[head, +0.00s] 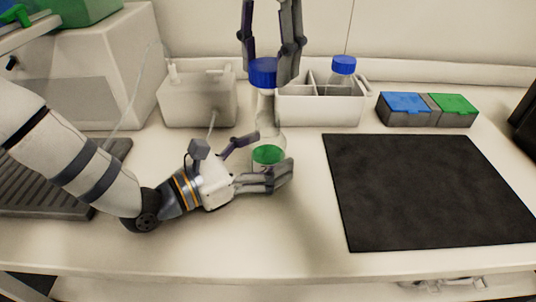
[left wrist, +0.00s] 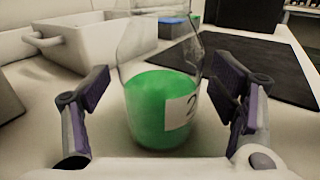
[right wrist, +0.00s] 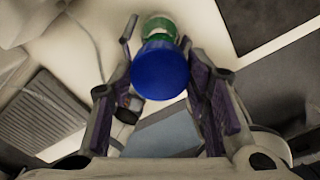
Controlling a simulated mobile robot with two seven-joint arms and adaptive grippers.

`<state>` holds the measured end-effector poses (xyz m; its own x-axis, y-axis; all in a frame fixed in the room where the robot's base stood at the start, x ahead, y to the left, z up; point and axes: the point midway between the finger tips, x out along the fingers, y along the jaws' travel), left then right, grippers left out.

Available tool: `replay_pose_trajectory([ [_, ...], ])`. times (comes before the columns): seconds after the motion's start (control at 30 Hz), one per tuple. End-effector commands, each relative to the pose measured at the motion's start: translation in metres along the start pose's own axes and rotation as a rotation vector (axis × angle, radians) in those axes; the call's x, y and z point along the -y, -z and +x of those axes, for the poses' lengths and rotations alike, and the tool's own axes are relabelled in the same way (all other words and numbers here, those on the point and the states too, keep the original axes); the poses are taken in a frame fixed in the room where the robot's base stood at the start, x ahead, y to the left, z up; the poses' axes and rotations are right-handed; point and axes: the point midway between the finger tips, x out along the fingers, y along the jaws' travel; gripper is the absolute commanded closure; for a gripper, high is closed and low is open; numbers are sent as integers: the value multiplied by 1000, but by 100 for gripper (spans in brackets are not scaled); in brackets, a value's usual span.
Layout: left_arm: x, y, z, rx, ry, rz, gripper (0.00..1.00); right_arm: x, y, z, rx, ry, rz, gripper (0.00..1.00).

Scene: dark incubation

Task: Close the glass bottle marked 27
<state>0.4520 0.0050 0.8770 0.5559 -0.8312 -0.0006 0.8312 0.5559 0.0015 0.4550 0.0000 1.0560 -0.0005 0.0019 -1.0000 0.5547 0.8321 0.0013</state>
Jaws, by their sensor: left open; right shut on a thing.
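The glass bottle (head: 267,139) stands upright on the bench with green liquid in its base. In the left wrist view the bottle (left wrist: 158,105) shows a white label with a partly visible number starting with 2. My left gripper (head: 266,157) is open, its fingers on either side of the bottle's lower part with gaps. My right gripper (head: 268,70) comes from above, shut on the blue cap (head: 263,72). The cap also shows between its fingers in the right wrist view (right wrist: 160,70). The cap is at the top of the neck; whether it is seated I cannot tell.
A white divided caddy (head: 320,108) behind the bottle holds another blue-capped bottle (head: 342,70). A white container (head: 197,98) stands to its left. Blue and green-topped boxes (head: 428,108) are at back right. A black mat (head: 430,190) lies right; the front bench is clear.

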Motion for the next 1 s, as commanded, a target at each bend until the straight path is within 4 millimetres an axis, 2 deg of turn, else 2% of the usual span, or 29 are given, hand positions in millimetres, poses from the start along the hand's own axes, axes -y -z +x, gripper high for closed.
replay_pose_trajectory([
  [0.27,0,0,1,0,0,0,21,0,0,0,0,0,0,71],
  [0.5,0,0,1,0,0,0,76,0,0,0,0,0,0,71],
  [0.6,0,0,1,0,0,0,96,0,0,0,0,0,0,71],
  [0.67,0,0,1,0,0,0,96,0,0,2,0,1,0,71],
  [1.0,0,0,1,1,0,0,96,0,-1,48,-2,3,0,71],
])
